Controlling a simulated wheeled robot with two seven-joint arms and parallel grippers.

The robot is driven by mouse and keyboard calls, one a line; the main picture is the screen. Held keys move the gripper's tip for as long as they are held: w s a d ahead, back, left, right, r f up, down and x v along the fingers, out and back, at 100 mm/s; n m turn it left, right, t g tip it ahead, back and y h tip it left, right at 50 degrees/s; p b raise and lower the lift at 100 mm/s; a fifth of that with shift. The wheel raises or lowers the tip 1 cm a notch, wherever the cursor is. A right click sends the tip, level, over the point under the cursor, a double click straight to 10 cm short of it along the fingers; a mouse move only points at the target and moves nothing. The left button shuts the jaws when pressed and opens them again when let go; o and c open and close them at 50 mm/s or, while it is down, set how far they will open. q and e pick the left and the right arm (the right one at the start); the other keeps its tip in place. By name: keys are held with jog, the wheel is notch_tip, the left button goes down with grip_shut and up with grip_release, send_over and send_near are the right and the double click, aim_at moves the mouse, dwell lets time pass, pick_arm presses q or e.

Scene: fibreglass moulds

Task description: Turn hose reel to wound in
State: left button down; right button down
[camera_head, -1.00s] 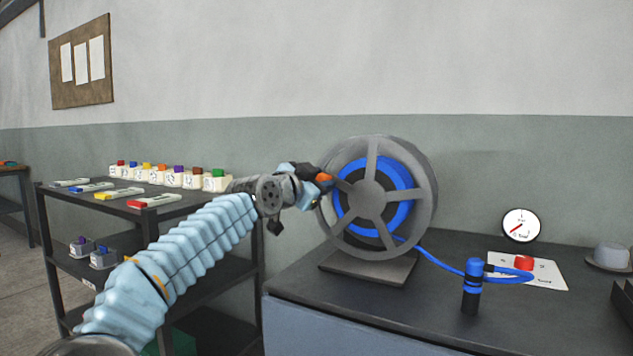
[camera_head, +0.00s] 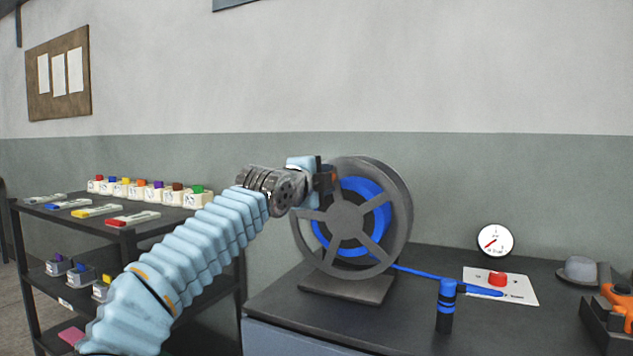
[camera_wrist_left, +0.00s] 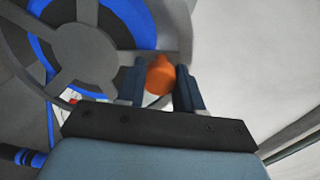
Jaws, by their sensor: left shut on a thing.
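The hose reel (camera_head: 346,222) stands upright on its flat base on the dark bench, a grey spoked wheel with blue hose wound inside. Its orange crank knob (camera_wrist_left: 160,76) shows in the left wrist view between the two fingers. My left gripper (camera_head: 327,178) is at the upper left of the reel's rim, shut on the orange knob. The blue hose (camera_head: 430,274) runs from the reel's lower right across the bench to the right. The gripper hides most of the knob in the head view. My right gripper is not in view.
A black and blue cylinder (camera_head: 446,306) stands on the bench right of the reel. Behind it are a white sheet with a red button (camera_head: 497,279), a round gauge (camera_head: 495,240) and a grey cap (camera_head: 579,270). A shelf cart (camera_head: 125,232) with small containers stands left.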

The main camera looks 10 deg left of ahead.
pick_arm(q)
jog(key=shift+s+d+r+m+p, duration=0.1)
jog(key=shift+s+d+m+p, duration=0.1)
jog(key=shift+d+m, duration=0.2)
jog(key=shift+s+d+m+p, duration=0.1)
jog(key=shift+d+m+p, duration=0.15)
jog(key=shift+m, duration=0.25)
jog(key=shift+d, duration=0.1)
jog(key=c, duration=0.8)
grip_release()
jog(key=shift+o, duration=0.2)
jog(key=b+v, duration=0.4)
jog(key=v, duration=0.9)
jog(key=shift+s, duration=0.35)
